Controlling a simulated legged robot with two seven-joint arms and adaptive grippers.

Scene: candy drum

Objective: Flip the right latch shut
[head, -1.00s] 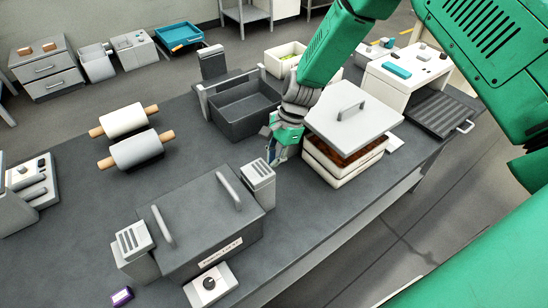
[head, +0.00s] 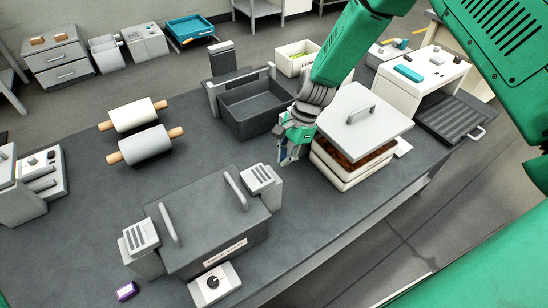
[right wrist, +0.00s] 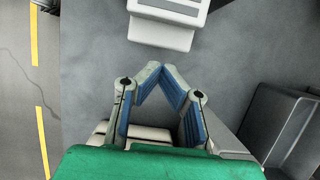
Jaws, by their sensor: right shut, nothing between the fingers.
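The dark grey drum housing (head: 207,222) stands at the front of the table, its lid down. Two light grey bars lie across the lid, a left one (head: 168,224) and a right one (head: 236,190). I take the right bar for the right latch, but cannot tell its exact position. A vented pale block (head: 261,180) stands at the housing's right end; a similar block tops the right wrist view (right wrist: 165,22). My right gripper (head: 283,160) is shut and empty just behind and right of that block. Its fingertips meet in the wrist view (right wrist: 160,68), apart from the block. My left gripper is not in view.
A stacked white box with a grey handled lid (head: 365,117) stands close right of my gripper. A dark open bin (head: 250,110) is behind it. Two rollers (head: 140,130) lie at left. A white knob panel (head: 214,284) sits before the housing.

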